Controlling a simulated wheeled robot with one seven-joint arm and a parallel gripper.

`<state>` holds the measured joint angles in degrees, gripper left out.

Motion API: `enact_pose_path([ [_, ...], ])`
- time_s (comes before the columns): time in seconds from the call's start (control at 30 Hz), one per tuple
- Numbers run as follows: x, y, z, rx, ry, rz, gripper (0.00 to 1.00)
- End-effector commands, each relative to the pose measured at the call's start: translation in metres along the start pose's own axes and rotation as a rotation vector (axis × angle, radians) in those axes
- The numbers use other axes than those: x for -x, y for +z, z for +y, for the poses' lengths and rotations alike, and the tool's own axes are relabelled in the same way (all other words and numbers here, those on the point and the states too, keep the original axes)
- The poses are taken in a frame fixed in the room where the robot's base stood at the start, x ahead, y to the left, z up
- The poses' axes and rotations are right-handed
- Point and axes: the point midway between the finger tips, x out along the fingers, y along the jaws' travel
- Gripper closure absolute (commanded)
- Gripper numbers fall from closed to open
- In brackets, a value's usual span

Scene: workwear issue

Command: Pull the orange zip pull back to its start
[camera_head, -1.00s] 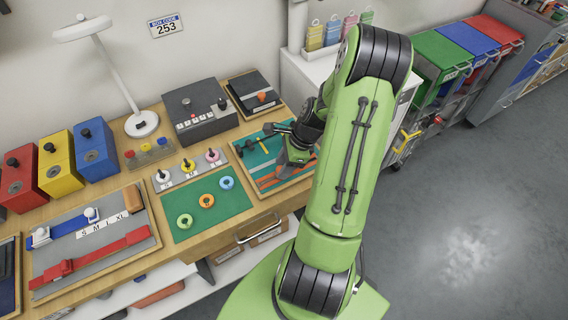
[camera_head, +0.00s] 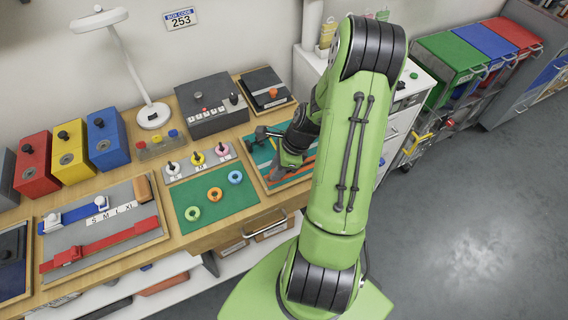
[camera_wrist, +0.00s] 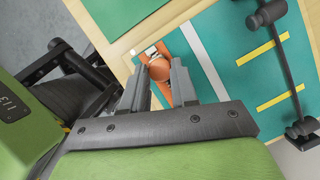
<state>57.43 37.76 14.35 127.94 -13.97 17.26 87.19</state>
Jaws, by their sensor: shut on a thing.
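The orange zip pull (camera_wrist: 159,70) shows in the wrist view as a round orange knob between my fingertips. My gripper (camera_wrist: 160,88) is shut on it; in the head view my gripper (camera_head: 284,172) is low over the teal board (camera_head: 262,155). The pull sits close to the board's wooden edge in the wrist view, beside a small pale piece. My fingers hide part of the track under the pull. In the head view my arm and gripper hide the pull.
A dark bar handle (camera_wrist: 278,60) stands on the board to the right in the wrist view, near yellow stripes. In the head view, a green mat with rings (camera_head: 200,220) lies left of the board, and a grey button box (camera_head: 207,106) stands behind.

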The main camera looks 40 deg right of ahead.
Motion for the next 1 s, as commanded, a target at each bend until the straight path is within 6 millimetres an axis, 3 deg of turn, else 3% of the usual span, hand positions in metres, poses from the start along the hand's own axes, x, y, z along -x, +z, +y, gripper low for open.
enact_pose_path([
  [0.13,-0.001,0.004,0.001,0.006,0.006,-0.01,1.0],
  [0.17,-0.001,0.004,0.002,0.006,0.006,-0.011,0.69],
  [0.33,-0.001,0.003,0.001,0.005,0.005,-0.008,0.46],
  [0.67,0.007,0.002,0.0,0.003,0.001,-0.005,0.46],
  [0.77,0.028,0.002,0.0,0.003,-0.002,-0.003,0.46],
  [1.0,0.098,0.002,-0.001,0.003,-0.003,-0.004,0.46],
])
